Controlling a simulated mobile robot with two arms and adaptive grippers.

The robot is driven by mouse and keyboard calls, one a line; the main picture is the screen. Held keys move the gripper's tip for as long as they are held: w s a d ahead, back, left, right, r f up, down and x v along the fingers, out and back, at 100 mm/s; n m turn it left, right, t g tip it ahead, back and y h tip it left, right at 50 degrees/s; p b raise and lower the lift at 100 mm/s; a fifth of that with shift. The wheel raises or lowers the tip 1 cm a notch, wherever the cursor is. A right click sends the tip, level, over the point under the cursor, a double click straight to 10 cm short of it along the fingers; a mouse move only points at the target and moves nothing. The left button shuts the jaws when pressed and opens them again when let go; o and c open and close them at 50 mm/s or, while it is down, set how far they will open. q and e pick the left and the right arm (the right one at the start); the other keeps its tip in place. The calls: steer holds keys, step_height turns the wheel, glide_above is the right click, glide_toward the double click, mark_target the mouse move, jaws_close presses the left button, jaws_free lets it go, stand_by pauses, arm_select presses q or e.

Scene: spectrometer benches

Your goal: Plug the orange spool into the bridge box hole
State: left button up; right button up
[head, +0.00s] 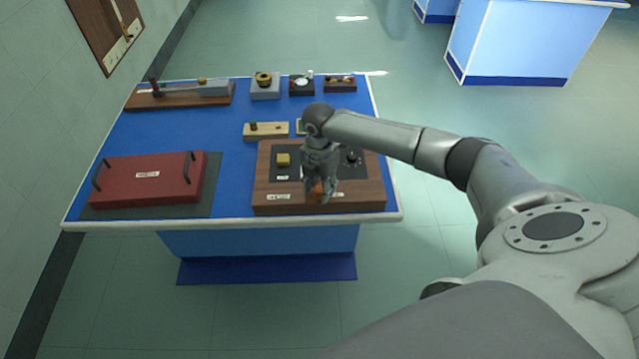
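The wooden box (365,198) with a dark top panel, which I take to be the bridge box, sits at the front right of the blue bench. A small orange piece (317,189), likely the orange spool, shows between the fingertips of my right gripper (321,190). The gripper points down over the box's front middle. I cannot tell whether the fingers press on the orange piece or only surround it, or whether it touches the box. The hole is not visible, perhaps hidden by the gripper. My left gripper is not in view.
A red lidded case (150,179) with two handles lies at left. Small instruments line the bench's back. The blue bench top (200,120) is bare in its middle left.

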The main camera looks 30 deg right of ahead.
steer(key=o, duration=0.6)
steer(key=shift+c, duration=0.2)
step_height(320, 180, up, 12)
stand_by(0.3)
